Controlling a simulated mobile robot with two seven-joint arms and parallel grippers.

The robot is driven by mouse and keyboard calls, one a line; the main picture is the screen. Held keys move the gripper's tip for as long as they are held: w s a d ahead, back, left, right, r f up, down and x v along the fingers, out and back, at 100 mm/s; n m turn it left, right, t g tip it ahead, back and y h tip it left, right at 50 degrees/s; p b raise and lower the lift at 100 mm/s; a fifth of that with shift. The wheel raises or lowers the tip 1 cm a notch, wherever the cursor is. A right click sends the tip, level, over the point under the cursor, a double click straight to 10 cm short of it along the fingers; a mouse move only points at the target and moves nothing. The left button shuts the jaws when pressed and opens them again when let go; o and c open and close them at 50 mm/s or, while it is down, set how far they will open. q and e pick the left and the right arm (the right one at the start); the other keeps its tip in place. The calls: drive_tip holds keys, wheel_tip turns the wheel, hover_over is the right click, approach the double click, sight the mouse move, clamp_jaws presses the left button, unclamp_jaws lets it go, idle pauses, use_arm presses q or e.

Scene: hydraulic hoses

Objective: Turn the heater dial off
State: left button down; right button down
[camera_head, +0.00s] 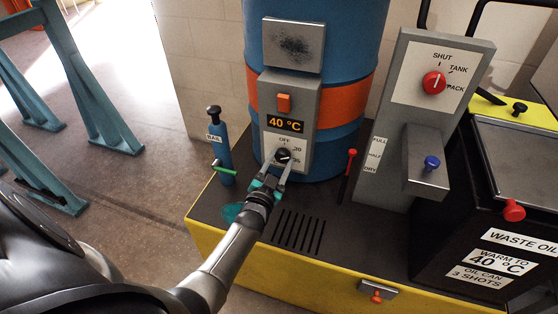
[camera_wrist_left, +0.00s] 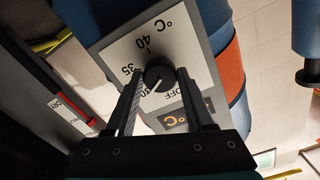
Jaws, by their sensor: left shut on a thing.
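The heater dial (camera_head: 283,155) is a black round knob on a white scale plate, low on the grey heater box (camera_head: 305,100) fixed to the blue drum. It also shows in the left wrist view (camera_wrist_left: 159,72), with OFF, 30, 35 and 40 marked around it. Its white pointer line appears to aim near the 30 mark, partly hidden. My left gripper (camera_head: 281,157) is shut on the dial, one finger on each side; the fingers also show in the left wrist view (camera_wrist_left: 160,78). The display (camera_head: 285,123) reads 40 °C. My right gripper is out of view.
A blue cylinder with a green lever (camera_head: 224,170) stands left of the drum (camera_head: 343,130). A grey panel with a red selector (camera_head: 434,83) and a black waste-oil box (camera_head: 440,240) stand right.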

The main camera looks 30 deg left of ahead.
use_arm(q)
drive_tip(key=n, duration=0.4)
drive_tip(key=shift+w+r+n+p, duration=0.1)
drive_tip(key=shift+n+p, duration=0.2)
drive_tip(key=n, duration=0.3)
drive_tip(key=shift+n, duration=2.2)
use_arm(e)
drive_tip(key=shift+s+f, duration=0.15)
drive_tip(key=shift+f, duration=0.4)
use_arm(q)
drive_tip(key=shift+c, duration=1.3)
unclamp_jaws()
drive_tip(key=shift+d, duration=0.1)
